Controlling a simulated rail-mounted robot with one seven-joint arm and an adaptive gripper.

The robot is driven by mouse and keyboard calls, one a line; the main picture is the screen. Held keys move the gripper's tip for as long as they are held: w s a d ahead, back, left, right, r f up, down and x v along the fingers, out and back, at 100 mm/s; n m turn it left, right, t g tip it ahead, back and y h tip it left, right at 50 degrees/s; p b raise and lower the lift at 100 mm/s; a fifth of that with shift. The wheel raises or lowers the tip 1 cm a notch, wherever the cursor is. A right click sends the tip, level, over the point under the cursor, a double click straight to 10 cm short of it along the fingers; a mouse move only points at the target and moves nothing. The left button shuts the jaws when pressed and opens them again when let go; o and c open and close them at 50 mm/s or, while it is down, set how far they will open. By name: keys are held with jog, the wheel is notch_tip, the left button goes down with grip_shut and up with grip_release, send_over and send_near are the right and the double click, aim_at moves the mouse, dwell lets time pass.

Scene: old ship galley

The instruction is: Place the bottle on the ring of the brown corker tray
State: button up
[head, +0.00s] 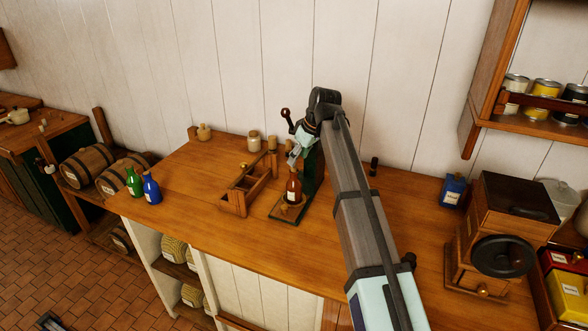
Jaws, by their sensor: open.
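A brown bottle (293,189) with a pale label stands upright at the corker on the wooden counter. It is over the round ring (292,206) of the corker tray (284,217); its base seems to rest there, though exact centring is too small to tell. The green corker stand (313,172) rises just behind and to the right of the bottle. My gripper (294,160) points down at the top of the bottle's neck, open. Its fingers are small and partly hidden, and I cannot tell whether they touch the neck.
A wooden rack (237,194) stands close left of the tray. Green (134,182) and blue (152,189) bottles stand at the counter's left end. A grinder (502,235) and blue tin (452,191) are at the right. The counter front-left of the tray is clear.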

jog(key=shift+b+v, duration=0.3)
jog(key=shift+v, duration=1.75)
